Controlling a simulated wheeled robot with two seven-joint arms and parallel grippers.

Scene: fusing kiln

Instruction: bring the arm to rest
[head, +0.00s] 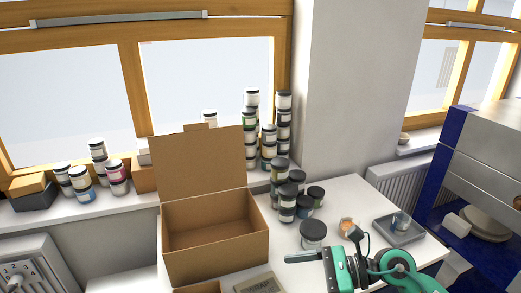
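My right arm comes in from the bottom right, over the white table (350,198). Its green and dark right gripper (290,258) points left, with a grey finger reaching out in front of the jars. Only one finger shows clearly, so I cannot tell whether it is open or shut. Nothing is visibly held in it. My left gripper is not in view.
An open, empty-looking cardboard box (215,238) stands left of the gripper. Stacked jars (287,203) and a single jar (313,234) stand behind it. A grey tray (398,231) holds a small container. The blue-framed kiln (490,165) is at right.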

